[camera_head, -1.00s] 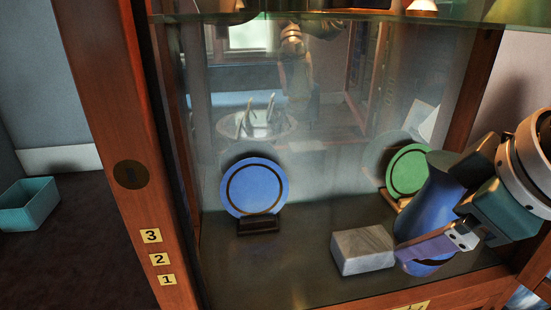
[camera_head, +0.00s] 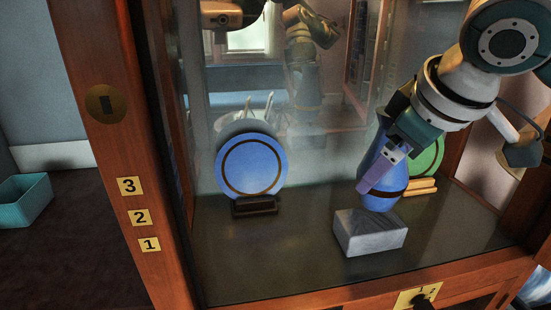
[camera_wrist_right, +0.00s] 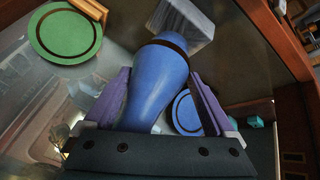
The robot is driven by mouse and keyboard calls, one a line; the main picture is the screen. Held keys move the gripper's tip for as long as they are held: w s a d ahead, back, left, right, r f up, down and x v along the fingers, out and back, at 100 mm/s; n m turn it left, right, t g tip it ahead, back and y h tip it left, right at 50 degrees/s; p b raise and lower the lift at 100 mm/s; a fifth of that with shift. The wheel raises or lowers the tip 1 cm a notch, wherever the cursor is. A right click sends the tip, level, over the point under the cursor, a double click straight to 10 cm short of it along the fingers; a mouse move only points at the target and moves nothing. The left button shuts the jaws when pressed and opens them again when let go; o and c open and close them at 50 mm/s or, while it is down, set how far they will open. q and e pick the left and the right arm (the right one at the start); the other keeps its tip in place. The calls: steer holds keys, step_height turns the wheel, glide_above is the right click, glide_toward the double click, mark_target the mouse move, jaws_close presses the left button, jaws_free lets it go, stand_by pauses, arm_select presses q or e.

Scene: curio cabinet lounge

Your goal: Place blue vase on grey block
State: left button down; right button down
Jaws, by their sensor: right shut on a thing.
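The blue vase (camera_head: 378,200) has a dark band near its lower end and is slightly tilted. My right gripper (camera_head: 383,172) is shut on it, with purple fingers on either side. The wrist view shows the vase (camera_wrist_right: 160,85) between the fingers (camera_wrist_right: 158,76). The grey block (camera_head: 370,236) lies on the cabinet floor. The vase's lower end overlaps the block's back top edge in the head view; I cannot tell whether they touch. The block also shows beyond the vase in the wrist view (camera_wrist_right: 190,22). My left gripper is not in view.
A blue plate (camera_head: 252,166) stands on a dark holder (camera_head: 255,205) to the left. A green plate (camera_head: 428,158) on a wooden holder (camera_head: 421,187) stands right behind the vase. Wooden cabinet posts (camera_head: 105,150) frame the opening. The floor between blue plate and block is clear.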

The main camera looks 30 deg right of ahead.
mark_target(382, 182)
step_height(382, 182, down, 3)
steer(key=shift+r, duration=0.15)
steer(key=shift+w+f, duration=0.15)
steer(key=shift+f, duration=0.05)
jaws_free()
steer(key=shift+f, duration=0.1)
steer(key=p+v, duration=0.2)
steer(key=v, duration=0.9)
steer(key=s+a+f+g+y, duration=0.2)
steer(key=s+a+f, duration=0.9)
steer(key=s+f, duration=0.1)
steer(key=shift+s+a+f+m+g, duration=0.3)
steer(key=shift+s+f, duration=0.1)
steer(key=shift+s, duration=0.2)
